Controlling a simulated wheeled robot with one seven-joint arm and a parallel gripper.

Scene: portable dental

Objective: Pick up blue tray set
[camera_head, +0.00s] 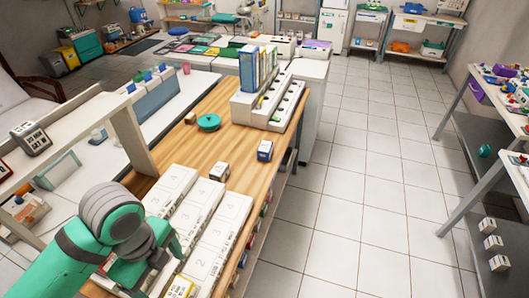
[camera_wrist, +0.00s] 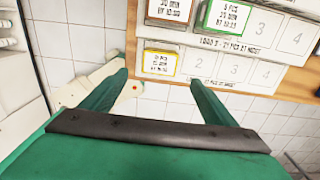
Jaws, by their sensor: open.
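My gripper (camera_wrist: 159,78) is open, with its two green fingers apart on either side of a yellow-labelled box (camera_wrist: 160,60) in the wrist view. I cannot tell whether the fingers touch that box. In the head view my gripper is low at the left, over the near end of the white numbered holders (camera_head: 224,212). A small blue-and-white box (camera_head: 265,150) stands on the wooden counter, beyond the holders and apart from my gripper. Upright blue folder-like items (camera_head: 250,72) stand in a white rack at the far end. I cannot tell which blue thing is the tray set.
A brown-and-white box (camera_head: 219,172) and a green round dish (camera_head: 208,122) sit on the wooden counter (camera_head: 190,141). Brown-labelled (camera_wrist: 170,10) and green-labelled (camera_wrist: 228,17) boxes occupy holder slots. Tiled floor (camera_head: 340,190) is clear right of the counter; shelves line the right wall.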

